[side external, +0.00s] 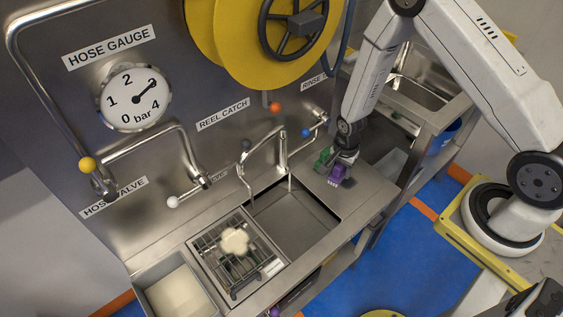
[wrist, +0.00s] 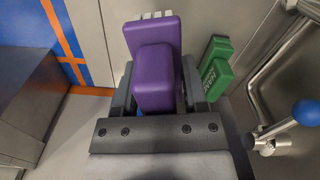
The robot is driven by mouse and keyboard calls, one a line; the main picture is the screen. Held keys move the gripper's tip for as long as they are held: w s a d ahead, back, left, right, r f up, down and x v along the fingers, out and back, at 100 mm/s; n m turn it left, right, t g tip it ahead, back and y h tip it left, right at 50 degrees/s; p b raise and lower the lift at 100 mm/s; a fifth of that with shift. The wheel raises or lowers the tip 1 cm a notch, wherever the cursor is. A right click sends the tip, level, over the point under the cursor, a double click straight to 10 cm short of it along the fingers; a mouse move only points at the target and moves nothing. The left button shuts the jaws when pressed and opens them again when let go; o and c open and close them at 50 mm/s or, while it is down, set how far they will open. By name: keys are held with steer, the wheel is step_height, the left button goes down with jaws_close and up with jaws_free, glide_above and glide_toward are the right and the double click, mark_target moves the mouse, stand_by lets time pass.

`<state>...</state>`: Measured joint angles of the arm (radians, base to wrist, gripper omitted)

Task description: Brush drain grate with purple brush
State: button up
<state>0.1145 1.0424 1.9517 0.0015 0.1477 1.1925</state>
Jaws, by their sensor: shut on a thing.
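The purple brush (side external: 337,174) is at the right part of the steel counter. My gripper (side external: 345,159) is shut on it from above; I cannot tell whether the brush touches the counter. In the wrist view the purple brush (wrist: 155,78) fills the space between the fingers of my gripper (wrist: 156,92), with pale bristles at its far edge. The drain grate (side external: 207,246), a metal barred grid, lies over the opening left of the sink basin, well left of my gripper. A cream blob (side external: 235,241) covers part of its middle.
A green brush (side external: 322,158) stands close beside the purple one; it also shows in the wrist view (wrist: 215,72). The open sink basin (side external: 293,222), with faucet pipes (side external: 262,155) above it, lies between my gripper and the grate. A tray (side external: 173,296) is at the lower left.

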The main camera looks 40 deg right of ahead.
steer(key=w+a+n, duration=0.3)
steer(key=w+a, duration=0.1)
steer(key=a, duration=1)
steer(key=w+a+n, duration=0.3)
steer(key=w+a, duration=0.2)
steer(key=a, duration=0.9)
steer(key=shift+a+f, duration=0.25)
steer(key=shift+f, duration=0.15)
steer(key=shift+w, duration=0.1)
